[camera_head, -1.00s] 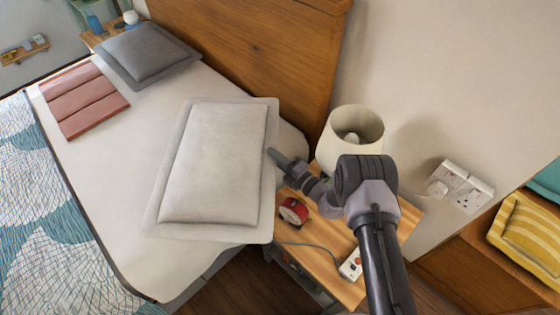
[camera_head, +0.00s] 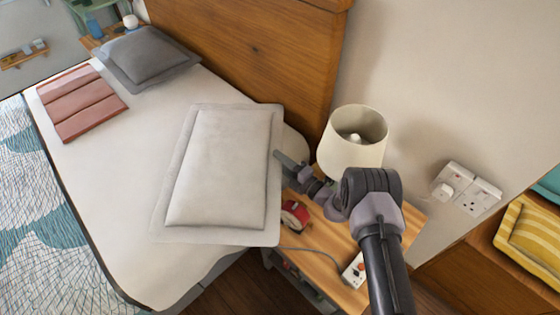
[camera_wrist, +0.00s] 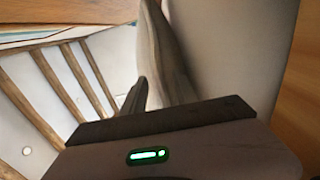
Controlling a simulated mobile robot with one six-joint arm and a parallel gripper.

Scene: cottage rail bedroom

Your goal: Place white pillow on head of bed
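The white pillow (camera_head: 222,165), with a flat pale grey border, is over the near right corner of the bed (camera_head: 110,190) in the head view. Its lower right part reaches past the mattress edge. I cannot tell how much of it rests on the bed. My gripper (camera_head: 280,160) is at the pillow's right edge and appears shut on the border; one finger shows and the other is hidden. In the wrist view, a dark finger (camera_wrist: 135,97) lies against the pillow's folded edge (camera_wrist: 168,55). The wooden headboard (camera_head: 245,50) stands behind the bed's head end.
A grey pillow (camera_head: 148,56) and a folded red cloth (camera_head: 80,100) lie on the bed's left part. A lamp (camera_head: 352,138), a red object (camera_head: 295,213) and a power strip (camera_head: 353,270) are on the nightstand (camera_head: 325,240) under my arm. Bare sheet lies between the pillows.

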